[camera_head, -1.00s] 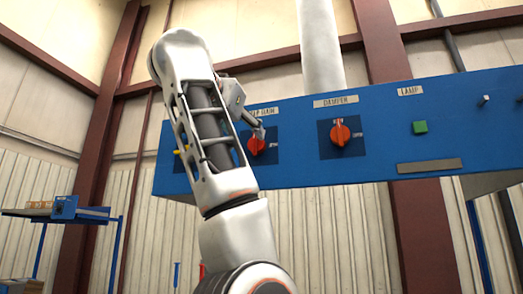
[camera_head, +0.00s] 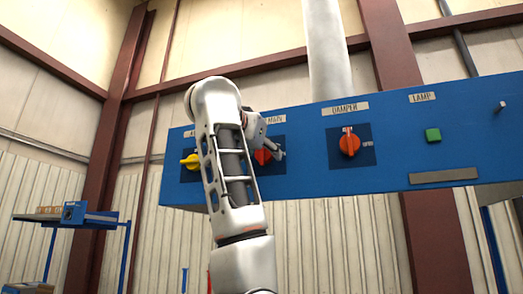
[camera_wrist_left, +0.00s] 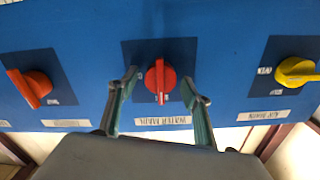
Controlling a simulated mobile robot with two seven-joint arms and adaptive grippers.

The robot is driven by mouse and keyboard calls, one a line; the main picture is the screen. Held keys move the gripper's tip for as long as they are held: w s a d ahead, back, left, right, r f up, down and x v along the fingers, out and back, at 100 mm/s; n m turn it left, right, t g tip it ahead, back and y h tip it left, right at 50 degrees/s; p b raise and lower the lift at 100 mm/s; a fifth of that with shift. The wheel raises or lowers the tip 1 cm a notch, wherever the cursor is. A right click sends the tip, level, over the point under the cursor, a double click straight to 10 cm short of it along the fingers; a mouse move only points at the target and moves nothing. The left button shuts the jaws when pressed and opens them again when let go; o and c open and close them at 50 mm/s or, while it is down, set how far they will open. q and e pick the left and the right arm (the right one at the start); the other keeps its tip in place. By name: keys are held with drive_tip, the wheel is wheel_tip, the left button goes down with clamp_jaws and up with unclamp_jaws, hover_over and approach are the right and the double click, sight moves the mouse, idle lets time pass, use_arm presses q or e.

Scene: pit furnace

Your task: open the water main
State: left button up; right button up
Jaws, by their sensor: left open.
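The water main knob is the red rotary handle (camera_wrist_left: 160,80) in the middle of the wrist view, on a dark square plate, its handle upright in that picture. The label below it reads upside down as WATER MAIN. My left gripper (camera_wrist_left: 159,88) is open, one finger on each side of the knob; I cannot tell whether they touch it. In the head view the left gripper (camera_head: 276,150) is in front of the red knob (camera_head: 262,157), which is partly hidden by it and my arm. My right gripper is not in view.
The blue panel (camera_head: 300,190) also carries a yellow knob (camera_head: 189,161) at left, a red damper knob (camera_head: 349,143), a green lamp button (camera_head: 433,135) and a small switch (camera_head: 502,106). A grey pipe (camera_head: 325,50) rises behind. A blue shelf (camera_head: 100,217) stands at far left.

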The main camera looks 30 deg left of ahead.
use_arm(q)
drive_tip(key=c, duration=1.1)
drive_tip(key=m+b, duration=0.2)
drive_tip(key=m, duration=0.3)
drive_tip(key=shift+f+b, duration=0.1)
drive_tip(key=shift+b, duration=0.3)
drive_tip(key=m+b, duration=0.1)
drive_tip(key=m, duration=0.5)
drive_tip(key=shift+d+m+b, duration=0.1)
drive_tip(key=shift+m+b, duration=0.2)
drive_tip(key=shift+m, duration=0.1)
drive_tip(key=m, duration=0.5)
drive_tip(key=shift+f+m+b, duration=0.15)
drive_tip(key=shift+m+b, duration=0.15)
drive_tip(key=shift+m, duration=0.1)
drive_tip(key=shift+w+m, duration=0.1)
drive_tip(key=shift+m, duration=0.2)
drive_tip(key=o, duration=1.1)
